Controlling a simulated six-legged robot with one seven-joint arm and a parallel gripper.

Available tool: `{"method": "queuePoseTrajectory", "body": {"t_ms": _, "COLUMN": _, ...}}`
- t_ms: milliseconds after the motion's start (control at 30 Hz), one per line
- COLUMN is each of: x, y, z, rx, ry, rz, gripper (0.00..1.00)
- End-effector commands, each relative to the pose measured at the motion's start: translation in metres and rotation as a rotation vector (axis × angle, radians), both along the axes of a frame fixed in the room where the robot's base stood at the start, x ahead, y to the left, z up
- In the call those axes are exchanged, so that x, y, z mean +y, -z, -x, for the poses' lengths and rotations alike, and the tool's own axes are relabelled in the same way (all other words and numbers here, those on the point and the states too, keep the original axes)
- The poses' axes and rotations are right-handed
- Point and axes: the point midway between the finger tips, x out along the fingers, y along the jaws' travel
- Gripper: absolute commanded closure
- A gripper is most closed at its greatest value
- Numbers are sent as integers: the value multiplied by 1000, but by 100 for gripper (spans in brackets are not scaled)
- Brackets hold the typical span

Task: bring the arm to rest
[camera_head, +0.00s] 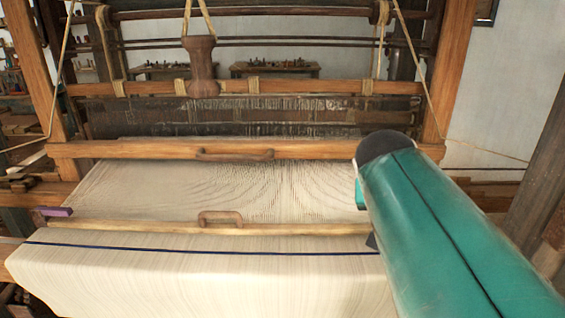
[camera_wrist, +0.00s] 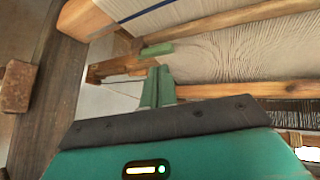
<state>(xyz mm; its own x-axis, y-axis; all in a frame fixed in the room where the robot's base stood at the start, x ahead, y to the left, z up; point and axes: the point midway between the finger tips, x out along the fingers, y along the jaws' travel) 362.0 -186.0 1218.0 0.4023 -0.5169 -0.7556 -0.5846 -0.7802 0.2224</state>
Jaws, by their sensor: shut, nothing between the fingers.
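My green arm (camera_head: 440,235) reaches in from the lower right of the head view, over the right side of the loom. It hides my gripper there. In the wrist view my gripper (camera_wrist: 158,74) shows with its two green fingers together, shut and empty. The fingers point towards the end of the loom's beams and seem to touch nothing, though the exact gap is hard to tell.
Pale cloth (camera_head: 190,270) with a dark blue line covers the front. Behind it are a wooden bar (camera_head: 300,229) and the beater (camera_head: 330,150). A small green block (camera_wrist: 157,49) lies beyond my fingers. A wooden post (camera_head: 540,165) stands at right.

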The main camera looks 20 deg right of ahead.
Motion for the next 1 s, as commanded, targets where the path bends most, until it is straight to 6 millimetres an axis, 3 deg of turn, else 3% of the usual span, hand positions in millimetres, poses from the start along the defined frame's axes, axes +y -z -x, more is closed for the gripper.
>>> {"method": "queuePoseTrajectory", "body": {"t_ms": 133, "x": 9, "y": 3, "z": 2, "rx": 3, "ry": -21, "rz": -9, "gripper": 100}}
{"method": "queuePoseTrajectory", "body": {"t_ms": 233, "x": 32, "y": 14, "z": 6, "rx": 14, "ry": -85, "rz": -35, "gripper": 100}}
{"method": "queuePoseTrajectory", "body": {"t_ms": 500, "x": 135, "y": 73, "z": 44, "rx": 74, "ry": -416, "rz": -181, "gripper": 100}}
{"method": "queuePoseTrajectory", "body": {"t_ms": 633, "x": 170, "y": 96, "z": 64, "rx": 98, "ry": -547, "rz": -242, "gripper": 100}}
{"method": "queuePoseTrajectory", "body": {"t_ms": 800, "x": 187, "y": 109, "z": 75, "rx": 112, "ry": -617, "rz": -277, "gripper": 100}}
{"method": "queuePoseTrajectory", "body": {"t_ms": 1000, "x": 187, "y": 109, "z": 75, "rx": 112, "ry": -619, "rz": -277, "gripper": 100}}
